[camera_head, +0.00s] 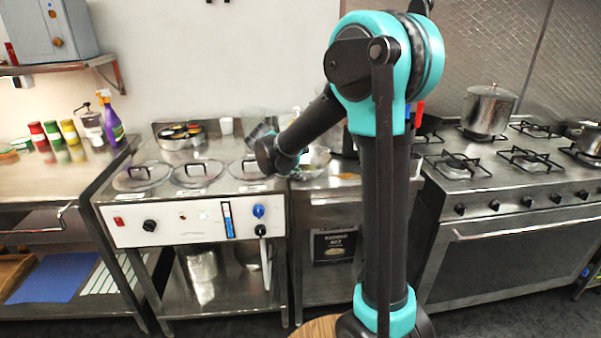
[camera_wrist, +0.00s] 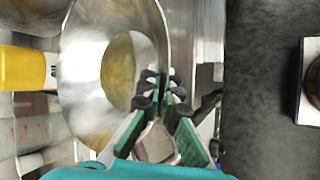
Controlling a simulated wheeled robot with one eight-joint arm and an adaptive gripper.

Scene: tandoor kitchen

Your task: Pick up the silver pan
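The silver pan (camera_wrist: 83,95) is a round, wide metal vessel that fills the left of the wrist view, with a yellowish patch inside. In the head view it (camera_head: 318,158) sits on the counter right of the hobs, partly hidden by my arm. My gripper (camera_wrist: 161,78) has its two green fingers with dark pads at the right rim of the pan, one on either side of it. The fingertips are close together. Whether they press on the rim does not show clearly. In the head view the fingers are hard to make out.
Several glass lids (camera_head: 196,173) lie on the steel unit to the left, with a round spice tin (camera_head: 181,137) behind them. A tall pot (camera_head: 488,110) stands on the gas stove at right. Coloured bottles (camera_head: 112,122) stand on the left counter.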

